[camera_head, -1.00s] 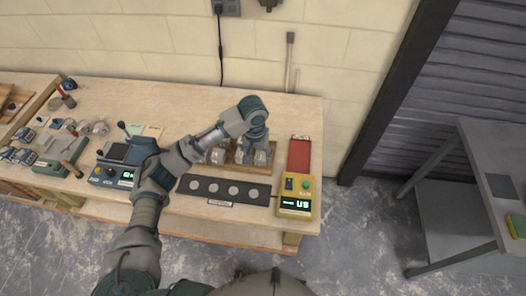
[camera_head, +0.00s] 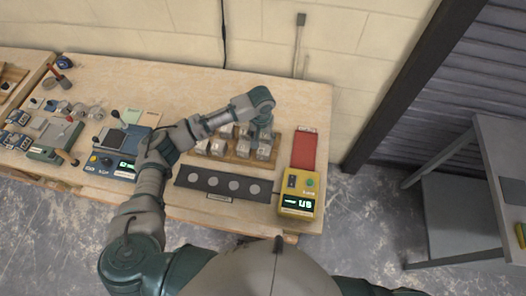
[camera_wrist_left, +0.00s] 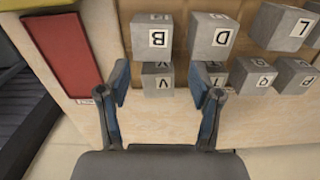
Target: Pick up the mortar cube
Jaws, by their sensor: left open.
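Several grey mortar cubes with letter labels stand in rows on a wooden tray (camera_head: 236,158) at the right part of the bench. In the left wrist view the B cube (camera_wrist_left: 152,35) and the V cube (camera_wrist_left: 157,79) show near the space between my fingers, with the D cube (camera_wrist_left: 212,36) to their right. My left gripper (camera_wrist_left: 168,92) is open and empty, its two blue-padded fingers apart over the cube rows. In the head view my left arm reaches over the tray, and its wrist partly hides the gripper and some cubes. My right gripper is not in view.
A yellow device (camera_head: 299,193) with a lit display and a red plate (camera_head: 304,151) sit right of the tray. A black strip (camera_head: 224,184) with several round discs lies in front. A blue device (camera_head: 114,150) stands left.

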